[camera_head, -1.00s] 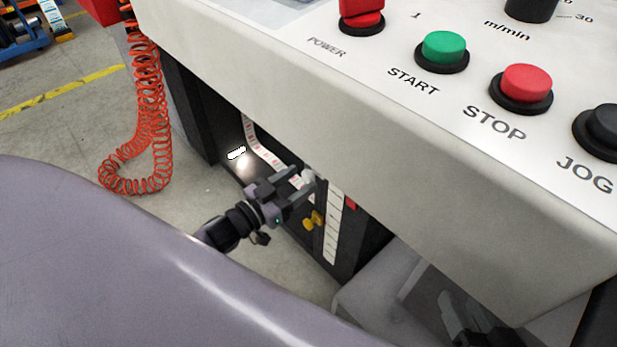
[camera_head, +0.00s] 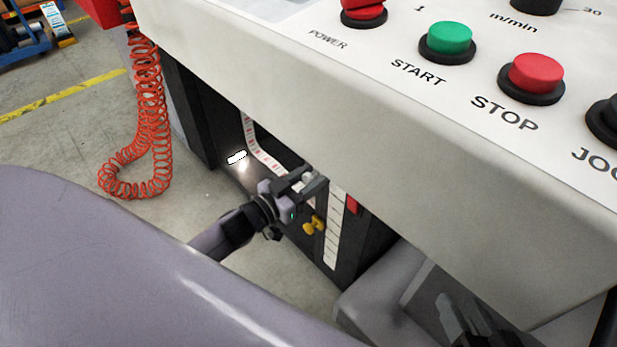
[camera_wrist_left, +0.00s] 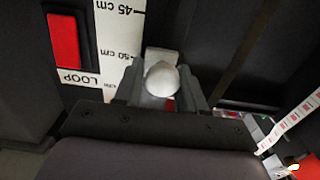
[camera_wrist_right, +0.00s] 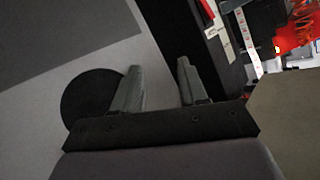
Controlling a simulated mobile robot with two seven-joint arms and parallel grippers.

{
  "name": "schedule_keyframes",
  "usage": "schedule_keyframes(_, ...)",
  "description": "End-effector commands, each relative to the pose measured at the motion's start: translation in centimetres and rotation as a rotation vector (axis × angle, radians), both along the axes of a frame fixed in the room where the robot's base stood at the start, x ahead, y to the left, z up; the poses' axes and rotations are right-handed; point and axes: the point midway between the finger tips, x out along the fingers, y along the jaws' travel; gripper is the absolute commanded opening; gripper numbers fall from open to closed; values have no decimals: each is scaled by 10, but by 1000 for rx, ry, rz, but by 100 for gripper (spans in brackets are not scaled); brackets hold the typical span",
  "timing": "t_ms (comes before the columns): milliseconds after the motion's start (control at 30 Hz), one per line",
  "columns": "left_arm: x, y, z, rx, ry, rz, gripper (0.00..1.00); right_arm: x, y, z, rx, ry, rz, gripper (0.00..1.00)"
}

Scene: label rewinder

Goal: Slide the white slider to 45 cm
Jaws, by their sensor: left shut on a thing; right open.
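In the left wrist view the white slider (camera_wrist_left: 161,79) has a round knob, and it sits beside the white scale (camera_wrist_left: 119,35) near the 50 cm mark. The 45 cm mark is toward the top of that picture. My left gripper (camera_wrist_left: 165,90) is shut on the knob, with one finger on each side. In the head view my left gripper (camera_head: 312,182) is at the machine's dark front below the panel, next to the scale (camera_head: 334,230). My right gripper (camera_wrist_right: 160,85) is open and empty.
The control panel's pale front edge (camera_head: 380,150) overhangs my left gripper. A yellow knob (camera_head: 314,225) is just below it. A label strip (camera_head: 262,152) runs down behind. An orange coiled hose (camera_head: 150,110) hangs at left.

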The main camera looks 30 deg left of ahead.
Motion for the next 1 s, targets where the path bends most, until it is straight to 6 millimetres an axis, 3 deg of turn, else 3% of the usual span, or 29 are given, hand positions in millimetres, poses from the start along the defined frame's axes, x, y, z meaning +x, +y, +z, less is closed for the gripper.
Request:
schedule_keyframes(333, 1, 4, -47, 0, 5, 11, 0, 3, -6, -7, -29, -90, -14, 43)
schedule_keyframes(700, 2, 6, -49, 2, 5, 14, 0, -1, -8, 0, -39, -110, -8, 43)
schedule_keyframes(733, 2, 6, -49, 2, 6, 14, 50, -1, -8, -1, -38, -110, -8, 43)
schedule_keyframes(767, 2, 6, -49, 2, 6, 14, 57, -1, -8, -1, -38, -110, -8, 43)
schedule_keyframes(1000, 1, 3, -49, 1, 3, 8, 57, -1, -7, -2, -38, -104, -8, 43)
